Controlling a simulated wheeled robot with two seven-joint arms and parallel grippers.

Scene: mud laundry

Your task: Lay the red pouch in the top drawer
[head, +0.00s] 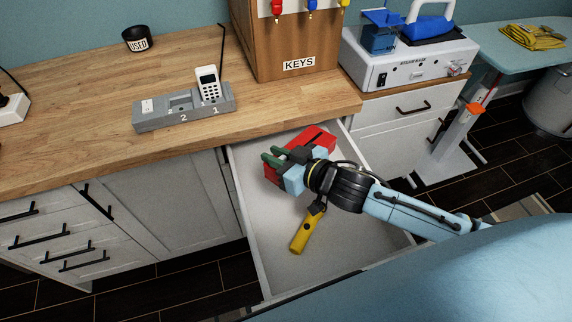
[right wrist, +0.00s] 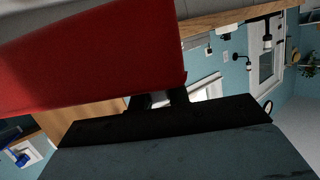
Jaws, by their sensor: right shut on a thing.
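The red pouch (head: 314,136) is over the back part of the open top drawer (head: 347,252). My right gripper (head: 273,156) is shut on the pouch, and the gripper and arm cover part of it. In the right wrist view the pouch (right wrist: 90,55) fills the upper left, against the dark fingers (right wrist: 160,102). I cannot tell whether the pouch touches the drawer floor. My left gripper is not in view.
A yellow-handled tool (head: 302,232) lies in the drawer, below my right gripper in the picture. The wooden counter (head: 90,100) overhangs the drawer's back and holds a grey phone dock (head: 183,108) and a wooden key box (head: 290,45). The drawer's front right floor is clear.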

